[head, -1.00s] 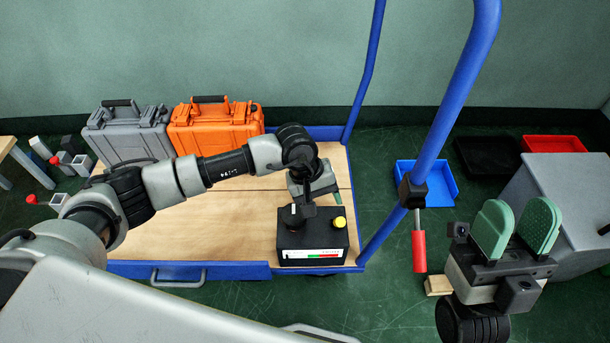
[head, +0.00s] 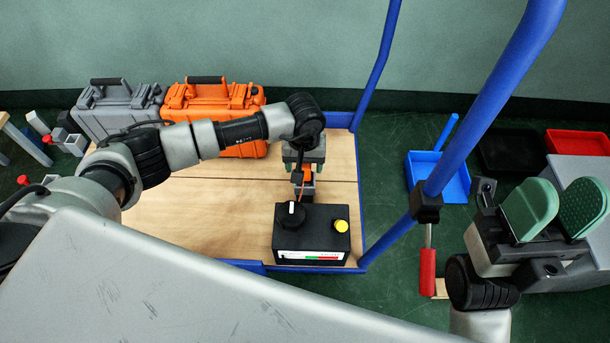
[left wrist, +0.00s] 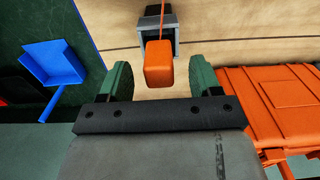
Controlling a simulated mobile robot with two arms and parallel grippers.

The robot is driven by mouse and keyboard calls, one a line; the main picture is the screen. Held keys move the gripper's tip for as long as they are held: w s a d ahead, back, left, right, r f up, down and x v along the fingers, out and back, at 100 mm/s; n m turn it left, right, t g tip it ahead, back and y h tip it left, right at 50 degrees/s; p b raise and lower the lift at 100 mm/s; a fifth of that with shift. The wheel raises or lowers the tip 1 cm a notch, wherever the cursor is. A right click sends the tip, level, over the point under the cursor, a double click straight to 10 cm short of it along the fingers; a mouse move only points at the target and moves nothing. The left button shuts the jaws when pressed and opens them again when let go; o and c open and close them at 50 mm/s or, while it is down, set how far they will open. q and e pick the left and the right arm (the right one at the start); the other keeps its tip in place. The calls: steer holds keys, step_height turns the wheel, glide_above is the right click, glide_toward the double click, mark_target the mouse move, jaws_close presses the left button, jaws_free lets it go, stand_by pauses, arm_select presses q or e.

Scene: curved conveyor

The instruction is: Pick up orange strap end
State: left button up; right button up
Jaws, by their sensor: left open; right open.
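The orange strap end (left wrist: 159,64) is a small rounded block in the left wrist view, at the mouth of a grey square holder (left wrist: 142,20). A thin orange cord runs up from it. My left gripper (left wrist: 162,78) is open, with one green finger on either side of the strap end and a gap on both sides. In the head view the strap end (head: 304,176) shows below my left gripper (head: 305,166), partly hidden, behind the black box. My right gripper (head: 557,208) is open and empty at the right, away from the strap end.
A black box (head: 312,240) with a dial and yellow button stands on the wooden cart deck (head: 215,225). An orange case (head: 245,148) and a grey case (head: 110,108) stand behind. A blue cart rail (head: 495,95) rises between the strap end and my right gripper.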

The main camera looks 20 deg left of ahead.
arm_select(q)
steer(key=f, duration=0.1)
steer(key=f+b, duration=0.1)
steer(key=f, duration=0.1)
steer(key=f+b, duration=0.1)
steer(key=shift+w+f, duration=0.3)
steer(key=shift+w, duration=0.1)
steer(key=shift+r, duration=0.1)
steer(key=c, duration=1.1)
